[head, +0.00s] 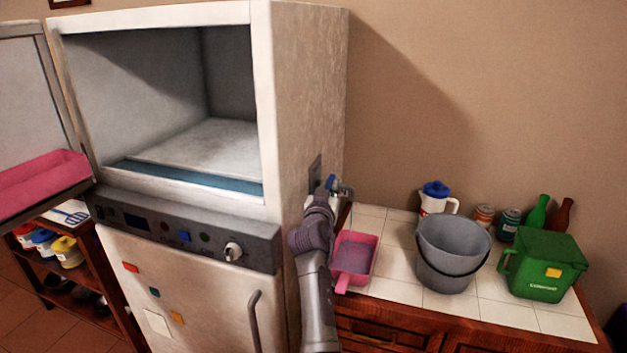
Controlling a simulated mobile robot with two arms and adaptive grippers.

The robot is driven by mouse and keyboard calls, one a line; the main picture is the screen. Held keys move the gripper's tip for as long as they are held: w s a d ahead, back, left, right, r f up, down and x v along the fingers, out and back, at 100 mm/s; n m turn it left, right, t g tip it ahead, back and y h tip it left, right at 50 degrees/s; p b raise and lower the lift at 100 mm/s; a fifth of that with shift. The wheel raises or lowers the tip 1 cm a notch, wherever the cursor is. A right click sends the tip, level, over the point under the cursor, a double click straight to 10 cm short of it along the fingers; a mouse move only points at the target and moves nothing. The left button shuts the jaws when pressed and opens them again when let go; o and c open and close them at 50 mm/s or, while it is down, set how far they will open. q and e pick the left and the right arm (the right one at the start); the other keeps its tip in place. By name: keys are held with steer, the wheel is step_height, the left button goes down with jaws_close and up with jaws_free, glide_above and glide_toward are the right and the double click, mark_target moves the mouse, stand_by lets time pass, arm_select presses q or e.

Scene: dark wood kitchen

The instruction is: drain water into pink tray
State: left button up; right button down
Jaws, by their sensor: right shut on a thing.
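The pink tray (345,279) sits on the white tiled counter beside the tall white appliance. Greyish water shows inside it, and a thin pale stream seems to fall into it from above. A small tap (344,190) with a blue part sticks out from the appliance's right side, above the tray. My right gripper (329,189) is at the blue part of the tap and shut on it; the fingers are small and partly hidden by my arm. My left gripper is not in view.
The white appliance (310,90) has its upper door (30,110) open to the left, with a pink bin in it. A grey bucket (453,255), white jug (436,199), green compost bin (545,268), jars and bottles stand on the counter. A shelf (75,270) stands lower left.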

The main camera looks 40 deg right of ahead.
steer(key=shift+t, duration=0.3)
steer(key=c, duration=1.1)
jaws_free()
steer(key=shift+d, duration=0.1)
step_height(320, 180, up, 10)
